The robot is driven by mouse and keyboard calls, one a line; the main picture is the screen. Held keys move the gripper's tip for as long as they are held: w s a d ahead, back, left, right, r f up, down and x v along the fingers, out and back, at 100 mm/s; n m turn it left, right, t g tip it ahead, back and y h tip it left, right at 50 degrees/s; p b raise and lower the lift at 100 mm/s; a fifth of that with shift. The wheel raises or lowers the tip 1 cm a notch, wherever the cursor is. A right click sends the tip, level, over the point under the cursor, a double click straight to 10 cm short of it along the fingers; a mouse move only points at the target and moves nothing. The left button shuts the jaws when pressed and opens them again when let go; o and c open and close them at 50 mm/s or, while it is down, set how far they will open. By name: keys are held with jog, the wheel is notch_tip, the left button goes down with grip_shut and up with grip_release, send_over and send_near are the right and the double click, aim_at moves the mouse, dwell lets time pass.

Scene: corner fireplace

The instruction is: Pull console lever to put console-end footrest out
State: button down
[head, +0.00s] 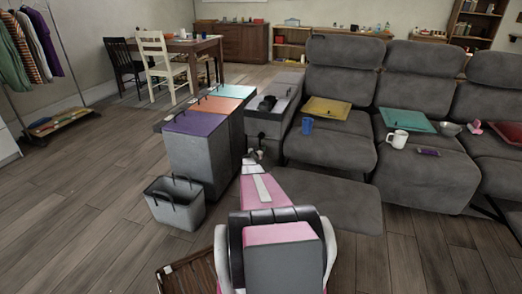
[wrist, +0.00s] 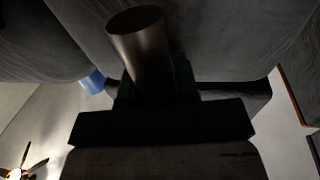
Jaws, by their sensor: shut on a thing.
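The grey console (head: 268,122) stands at the left end of the sofa. My pink and white arm reaches forward to its front, where my gripper (head: 257,156) is small and partly hidden. In the wrist view a dark metallic cylinder, the console lever (wrist: 140,45), stands up from between the dark jaws of my gripper (wrist: 155,90). My gripper is shut on it. The console-end seat (head: 330,149) has a flat grey footrest (head: 335,200) extended in front of it, low over the floor. My arm hides part of its left side.
Purple, orange and teal-topped bins (head: 197,122) stand close left of my arm, with a grey open basket (head: 174,203) before them. A blue mug (head: 307,126) and a yellow folder (head: 326,111) lie on the console-end seat.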

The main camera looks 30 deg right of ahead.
jog(key=shift+s+a, duration=0.1)
jog(key=shift+s+a+r+n+g+y, duration=0.15)
jog(key=shift+s+a+g+y, duration=0.25)
jog(key=shift+y, duration=0.25)
jog(key=shift+s+a+r+n+g+y, duration=0.15)
jog(key=shift+s+a+g+y, duration=0.2)
jog(key=shift+y, duration=0.3)
jog(key=shift+s+a+r+g+y, duration=0.25)
jog(key=shift+s+a+g+y, duration=0.1)
jog(key=shift+a+g+y, duration=0.3)
jog(key=shift+s+a+r+g+y, duration=0.2)
jog(key=shift+s+a+g+y, duration=0.2)
jog(key=shift+y, duration=0.35)
jog(key=shift+n, duration=0.3)
jog(key=c, duration=0.9)
grip_release()
jog(key=shift+o, duration=0.2)
jog(key=shift+r, duration=0.15)
jog(key=v, duration=1)
jog(key=shift+s+a+r, duration=0.15)
jog(key=shift+a+r, duration=0.05)
